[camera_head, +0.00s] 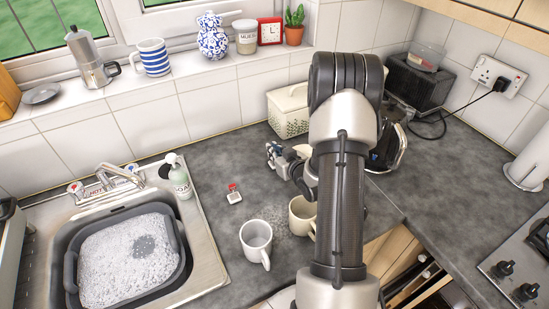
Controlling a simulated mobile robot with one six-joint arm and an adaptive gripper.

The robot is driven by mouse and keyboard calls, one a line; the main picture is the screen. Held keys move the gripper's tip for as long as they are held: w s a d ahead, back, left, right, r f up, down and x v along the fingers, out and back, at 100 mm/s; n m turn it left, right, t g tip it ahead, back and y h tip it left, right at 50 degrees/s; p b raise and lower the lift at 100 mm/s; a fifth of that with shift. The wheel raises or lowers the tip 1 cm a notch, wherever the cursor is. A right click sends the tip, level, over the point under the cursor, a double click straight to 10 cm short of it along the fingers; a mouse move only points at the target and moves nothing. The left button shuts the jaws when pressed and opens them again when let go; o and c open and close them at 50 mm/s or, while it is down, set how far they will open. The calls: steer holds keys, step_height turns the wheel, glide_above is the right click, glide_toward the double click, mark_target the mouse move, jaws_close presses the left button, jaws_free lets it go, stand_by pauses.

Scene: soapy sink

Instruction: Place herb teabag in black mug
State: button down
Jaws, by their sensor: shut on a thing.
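My gripper (273,154) is over the back of the counter, left of my arm and in front of the cream bread bin. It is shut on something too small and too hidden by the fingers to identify. A small teabag with a red tag (234,194) lies flat on the counter, apart from the gripper, toward the sink. I cannot read its label. A pale grey-white mug (256,238) stands upright near the front counter edge. A cream mug (301,214) stands to its right, partly behind my arm. I see no black mug; my arm hides part of the counter.
A sink with a grey basin of suds (180,243) is at left, with a soap bottle (179,178) beside it. A bread bin (287,112), a kettle (391,150) and a black toaster (414,85) stand at the back. The right counter is mostly clear up to the hob (522,262).

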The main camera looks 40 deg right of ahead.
steer(key=shift+r, duration=0.15)
step_height(320, 180, up, 20)
steer(key=p, duration=0.6)
steer(key=w+a+n+y+b, duration=0.1)
steer(key=w+a, duration=0.2)
steer(key=a, duration=1.2)
steer(key=w+a+n+y+b, duration=0.1)
steer(key=w+a, duration=0.3)
steer(key=a, duration=1.2)
steer(key=shift+a+r+n+y+b, duration=0.15)
steer(key=shift+a+n+y+b, duration=0.25)
steer(key=shift+y, duration=0.3)
steer(key=shift+d, duration=0.25)
